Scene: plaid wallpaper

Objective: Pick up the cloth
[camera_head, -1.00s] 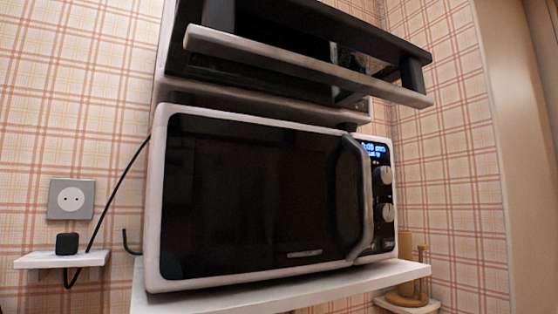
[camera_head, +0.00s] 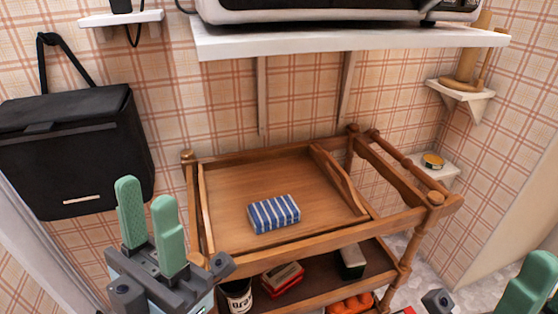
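The cloth (camera_head: 274,214) looks like a small folded block with blue and white stripes. It lies on the top tray of a wooden trolley (camera_head: 230,180), near the tray's front edge. My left gripper (camera_head: 147,212) has green fingers, stands to the left of the trolley in the picture, and is open with nothing between its fingers. My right gripper (camera_head: 530,285) shows only in part at the lower right corner, and its opening cannot be made out. Both grippers are apart from the cloth.
The trolley's lower shelf holds a mug (camera_head: 236,296), a red box (camera_head: 283,278) and other items. A black bag (camera_head: 75,150) hangs on the left wall. A white shelf (camera_head: 350,40) with a microwave overhangs the trolley's back. The tray around the cloth is clear.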

